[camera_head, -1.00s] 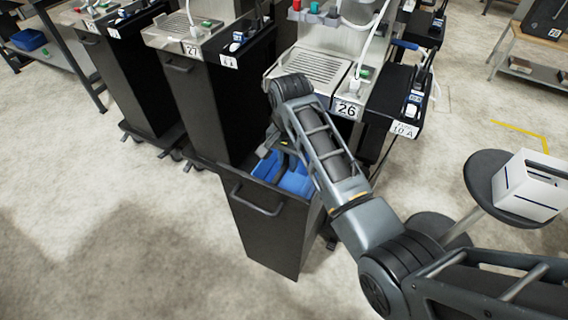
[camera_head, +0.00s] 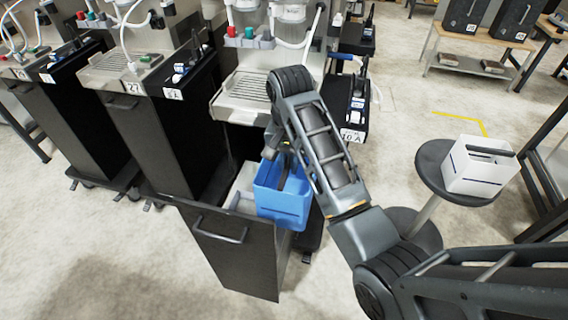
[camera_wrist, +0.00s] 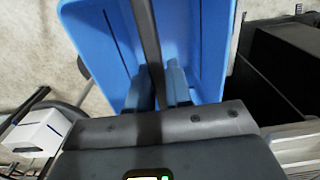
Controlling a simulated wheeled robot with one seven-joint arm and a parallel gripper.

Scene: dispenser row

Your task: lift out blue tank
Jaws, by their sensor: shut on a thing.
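The blue tank (camera_head: 283,205) is an open-topped box with a dark bar handle (camera_wrist: 146,40) across it. In the head view it hangs raised above the right part of the pulled-out dark drawer (camera_head: 238,262). My gripper (camera_head: 284,160) is above the tank, partly hidden by my arm. In the wrist view my gripper (camera_wrist: 160,92) is shut on the tank's handle, with a finger on each side of the bar. The tank's underside and how far it clears the drawer rim are hard to tell.
A light grey container part (camera_head: 243,190) shows inside the drawer. A round stool (camera_head: 432,165) with a white box (camera_head: 478,170) stands at the right. Dispensers with dark cabinets (camera_head: 170,130) line the left and back. The floor between drawer and stool is partly clear.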

